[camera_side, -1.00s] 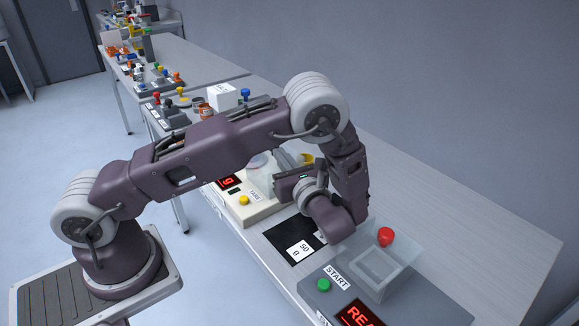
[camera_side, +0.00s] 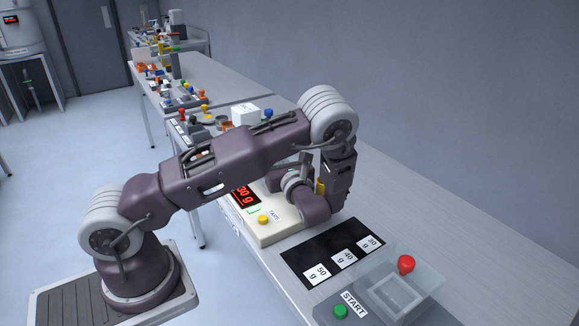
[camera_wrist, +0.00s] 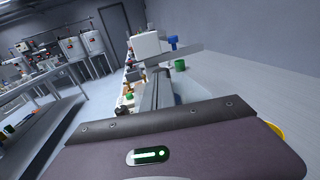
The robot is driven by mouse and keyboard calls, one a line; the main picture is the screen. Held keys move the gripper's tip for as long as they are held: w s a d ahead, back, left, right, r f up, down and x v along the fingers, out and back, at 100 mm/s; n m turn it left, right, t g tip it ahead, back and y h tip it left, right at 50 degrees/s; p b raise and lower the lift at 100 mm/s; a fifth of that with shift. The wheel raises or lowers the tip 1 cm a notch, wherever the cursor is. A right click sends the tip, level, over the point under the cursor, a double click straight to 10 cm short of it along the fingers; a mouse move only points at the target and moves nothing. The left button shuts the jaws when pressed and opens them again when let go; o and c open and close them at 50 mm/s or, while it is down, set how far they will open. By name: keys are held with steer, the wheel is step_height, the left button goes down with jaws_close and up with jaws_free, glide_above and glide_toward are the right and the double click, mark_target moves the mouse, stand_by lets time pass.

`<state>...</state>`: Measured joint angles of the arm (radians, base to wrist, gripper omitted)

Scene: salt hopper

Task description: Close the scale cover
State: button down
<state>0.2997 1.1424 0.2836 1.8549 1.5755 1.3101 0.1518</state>
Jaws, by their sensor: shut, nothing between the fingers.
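The cream scale (camera_side: 283,230) stands on the bench with a red display (camera_side: 244,195) reading 30 g and a yellow TARE button (camera_side: 263,219). My wrist and gripper (camera_side: 304,162) are low over the scale's far side and hide much of its top. A yellow part (camera_side: 320,187), possibly the cover's handle, shows behind my wrist; a yellow edge (camera_wrist: 276,130) also shows at the right in the wrist view. The cover's clear panels are mostly hidden, so I cannot tell its position. My gripper is shut and empty; its grey fingers (camera_wrist: 160,80) point away over the bench.
A black mat (camera_side: 310,248) with labels 50 g, 40 g and 30 g lies right of the scale. A white box (camera_side: 245,114) and small items crowd the far end.

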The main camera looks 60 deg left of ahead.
steer(key=shift+a, duration=0.6)
steer(key=shift+s, duration=0.1)
